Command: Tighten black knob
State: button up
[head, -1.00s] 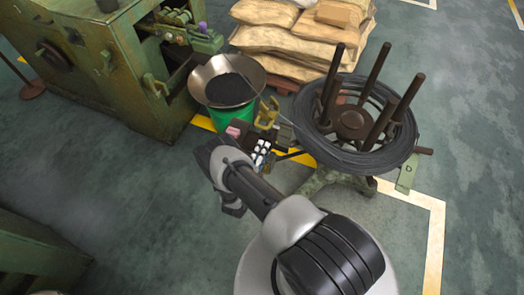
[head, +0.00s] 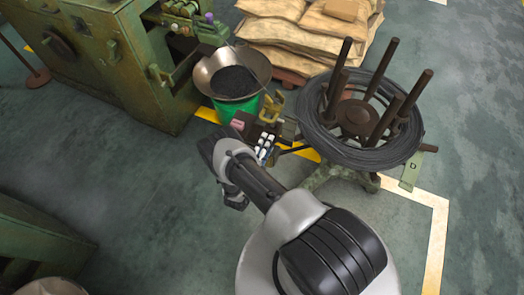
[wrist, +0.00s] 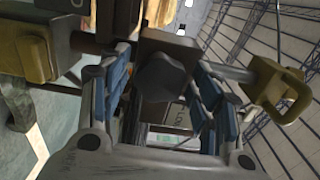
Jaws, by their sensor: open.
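The black knob (wrist: 160,78) is a dark lobed piece near the middle of the wrist view, in front of a dark block (wrist: 172,45). My gripper (wrist: 165,66) is open, with one blue-padded finger on each side of the knob. The knob appears between the fingers with gaps on both sides; I cannot tell how deep it sits between them. In the head view my arm reaches towards the small fixture between the bucket and the wire reel. The knob cannot be made out there.
A yellow bracket (wrist: 275,95) on a rod stands right of the fingers, and a yellow block (wrist: 30,50) at left. The head view shows a wire reel (head: 325,140), a green bucket (head: 238,108), stacked sacks (head: 300,40) and a green machine (head: 95,60).

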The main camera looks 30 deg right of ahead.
jog(key=v, duration=1.1)
jog(key=shift+s+a, duration=0.25)
